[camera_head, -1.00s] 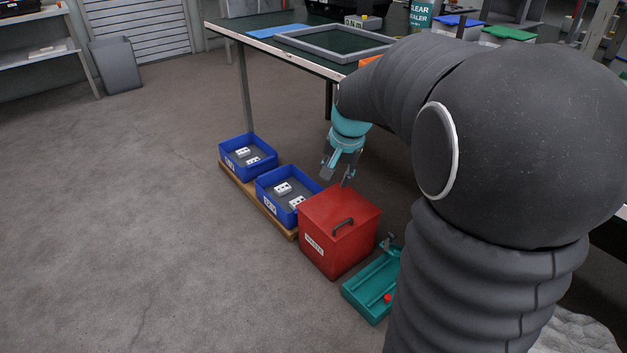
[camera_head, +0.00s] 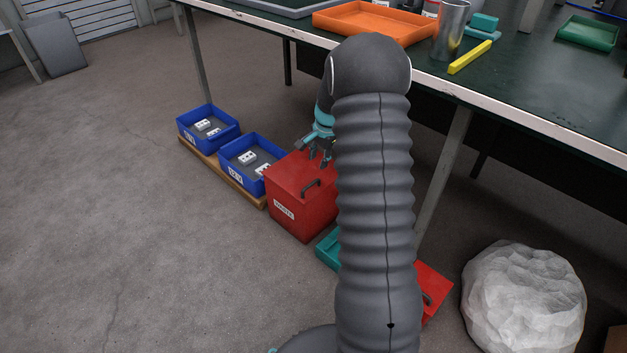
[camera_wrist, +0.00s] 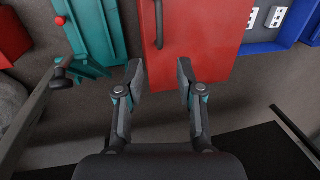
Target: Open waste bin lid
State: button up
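The red waste bin (camera_head: 300,215) stands on the floor with a white label on its front. Its flat red lid lies shut, with a dark bar handle (camera_head: 311,187) near the front edge. In the wrist view the lid (camera_wrist: 205,55) fills the upper middle, and the handle (camera_wrist: 159,22) runs toward the top edge. My gripper (camera_wrist: 160,77) is open and empty, fingers apart, near the lid's back edge and apart from the handle. In the head view my gripper (camera_head: 318,150) is above the bin's back side, partly hidden by my arm.
Blue bins (camera_head: 255,155) with white parts stand left of the waste bin on a wooden base. A teal tray (camera_head: 329,250) lies to its right, and another red box (camera_head: 432,285) shows behind my arm. A workbench (camera_head: 500,110) overhangs behind. The left floor is clear.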

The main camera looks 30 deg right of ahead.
aim_at(313, 182)
jog(key=f, duration=0.3)
jog(key=w+f, duration=0.1)
jog(key=f, duration=0.3)
jog(key=w+f+b, duration=0.1)
jog(key=f, duration=0.2)
jog(key=shift+a+f, duration=0.3)
jog(key=shift+a, duration=0.1)
grip_shut()
